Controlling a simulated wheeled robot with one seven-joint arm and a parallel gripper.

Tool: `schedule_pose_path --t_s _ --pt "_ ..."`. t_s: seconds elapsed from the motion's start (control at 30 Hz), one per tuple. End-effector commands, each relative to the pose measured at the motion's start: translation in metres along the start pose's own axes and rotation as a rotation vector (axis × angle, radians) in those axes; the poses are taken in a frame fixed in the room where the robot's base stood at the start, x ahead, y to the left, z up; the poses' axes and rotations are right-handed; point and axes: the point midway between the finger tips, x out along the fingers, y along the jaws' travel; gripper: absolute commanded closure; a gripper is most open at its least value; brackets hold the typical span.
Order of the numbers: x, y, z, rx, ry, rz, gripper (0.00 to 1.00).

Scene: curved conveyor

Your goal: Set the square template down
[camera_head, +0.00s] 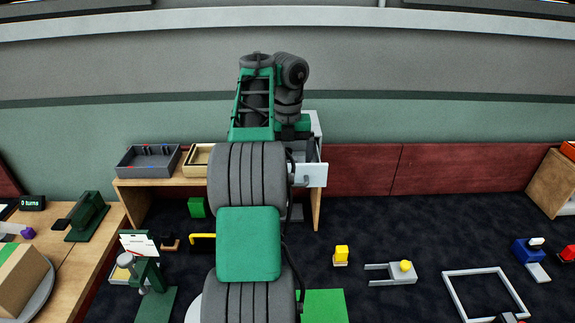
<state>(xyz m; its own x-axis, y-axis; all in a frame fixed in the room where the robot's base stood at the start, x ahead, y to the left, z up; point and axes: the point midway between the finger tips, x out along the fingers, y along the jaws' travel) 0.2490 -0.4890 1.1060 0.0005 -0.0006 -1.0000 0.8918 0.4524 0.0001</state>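A thin white square frame (449,288), which looks like the square template, shows at the lower right over the dark speckled surface. Its outline is tilted in the picture, and its near edge runs close to the picture's bottom. A small dark and red part (508,318) shows at that near edge; I cannot tell what it is. I cannot tell whether the frame touches the surface. My green and grey arm fills the middle of the view. I cannot make out my gripper or its fingers.
A wooden table (150,196) with a grey tray (123,163) stands behind. Dark surface between the yellow block and the right edge is partly clear.

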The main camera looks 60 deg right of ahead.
Motion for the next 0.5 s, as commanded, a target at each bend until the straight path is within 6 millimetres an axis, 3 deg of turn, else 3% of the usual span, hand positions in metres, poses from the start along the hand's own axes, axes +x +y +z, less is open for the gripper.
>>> schedule_pose_path --t_s 0.17,0.2,0.3,0.5 --pt "0.0047 0.0004 0.0001 0.0 0.001 0.0 0.57" --pt "0.0032 0.0004 0.0001 0.0 0.001 0.0 0.07" --pt "0.0029 0.0004 0.0001 -0.001 0.001 0.0 0.0" --pt "0.0026 0.0003 0.0001 -0.001 0.001 0.0 0.0"
